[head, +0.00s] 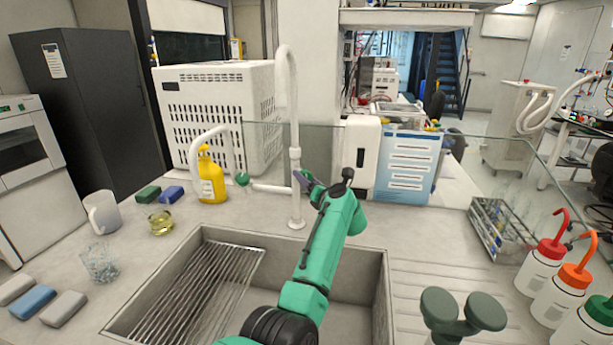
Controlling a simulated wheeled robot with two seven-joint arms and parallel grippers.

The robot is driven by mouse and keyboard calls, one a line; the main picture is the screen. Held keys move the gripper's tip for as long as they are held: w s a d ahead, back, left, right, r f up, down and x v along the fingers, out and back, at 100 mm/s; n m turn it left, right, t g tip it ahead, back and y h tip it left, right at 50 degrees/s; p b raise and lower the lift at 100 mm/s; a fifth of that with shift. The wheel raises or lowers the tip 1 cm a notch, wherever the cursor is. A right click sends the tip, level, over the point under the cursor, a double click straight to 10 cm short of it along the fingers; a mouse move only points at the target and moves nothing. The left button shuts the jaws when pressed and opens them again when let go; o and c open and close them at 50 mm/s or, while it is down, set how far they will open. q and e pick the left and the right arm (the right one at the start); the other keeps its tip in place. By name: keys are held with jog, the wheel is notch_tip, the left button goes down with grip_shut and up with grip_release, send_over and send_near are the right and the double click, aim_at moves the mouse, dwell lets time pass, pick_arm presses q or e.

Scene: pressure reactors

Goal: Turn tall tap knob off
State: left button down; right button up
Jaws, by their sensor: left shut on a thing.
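The tall white tap (295,140) stands behind the sink, its thin neck rising to a curved top. My left gripper (312,186) is at the right side of its lower post, at the end of my green arm. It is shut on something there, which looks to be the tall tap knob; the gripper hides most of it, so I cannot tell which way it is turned. A shorter curved white tap (213,131) with a green knob (242,180) is to the left. My right gripper is not in view.
The sink (345,258) with a wire rack (205,285) lies below my arm. A yellow bottle (211,178), a white mug (103,212) and a glass beaker (100,262) are left. Wash bottles (541,267) stand right. A glass screen (490,160) runs behind.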

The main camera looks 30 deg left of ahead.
pick_arm(q)
jog(key=shift+f+m, duration=0.15)
jog(key=shift+m, duration=0.25)
jog(key=shift+c, duration=1.3)
grip_release()
jog(key=shift+a, duration=0.15)
